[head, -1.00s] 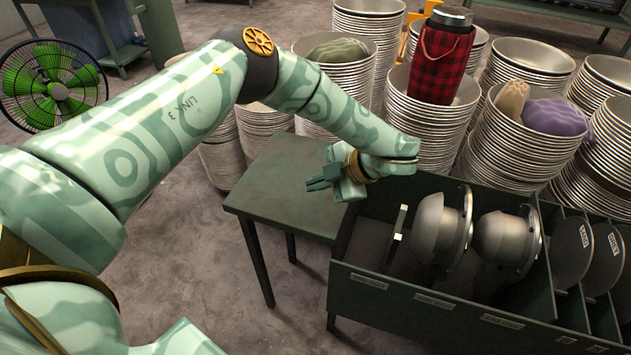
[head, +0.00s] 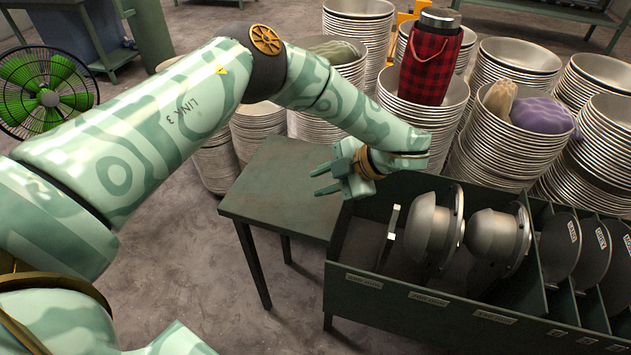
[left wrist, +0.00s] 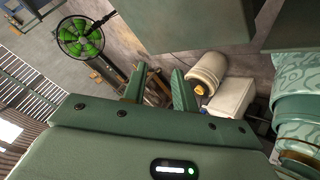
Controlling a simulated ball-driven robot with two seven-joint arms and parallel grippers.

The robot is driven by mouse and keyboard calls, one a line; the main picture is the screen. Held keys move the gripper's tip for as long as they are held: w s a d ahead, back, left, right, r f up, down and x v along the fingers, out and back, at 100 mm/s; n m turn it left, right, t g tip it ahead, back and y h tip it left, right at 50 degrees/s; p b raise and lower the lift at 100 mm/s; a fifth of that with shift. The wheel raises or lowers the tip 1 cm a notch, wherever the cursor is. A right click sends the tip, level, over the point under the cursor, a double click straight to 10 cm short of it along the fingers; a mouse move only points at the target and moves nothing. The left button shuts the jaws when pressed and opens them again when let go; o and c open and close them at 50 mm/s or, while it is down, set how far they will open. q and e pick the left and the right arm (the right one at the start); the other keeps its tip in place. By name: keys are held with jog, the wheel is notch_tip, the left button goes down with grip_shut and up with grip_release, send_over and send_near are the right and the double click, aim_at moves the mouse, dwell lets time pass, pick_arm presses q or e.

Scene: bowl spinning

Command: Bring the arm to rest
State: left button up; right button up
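My left arm reaches in from the left in the head view. Its gripper (head: 318,182) hangs above the small dark green table (head: 276,182), just left of the green divided bin (head: 400,310). The two fingers point left and stand apart with nothing between them. In the left wrist view the same gripper (left wrist: 158,78) also shows both fingers apart and empty, with floor behind them. My right gripper is not in view.
The bin holds grey metal tooling (head: 433,228) and dark discs (head: 559,248). Stacks of metal bowls (head: 500,140) stand behind it. A red plaid flask (head: 430,60) sits on one stack. A green fan (head: 40,88) stands far left. Floor left of the table is clear.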

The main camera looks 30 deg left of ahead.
pick_arm(q)
jog(key=v, duration=0.5)
jog(key=shift+d+r+p, duration=0.1)
jog(key=shift+p, duration=0.25)
dwell(0.9)
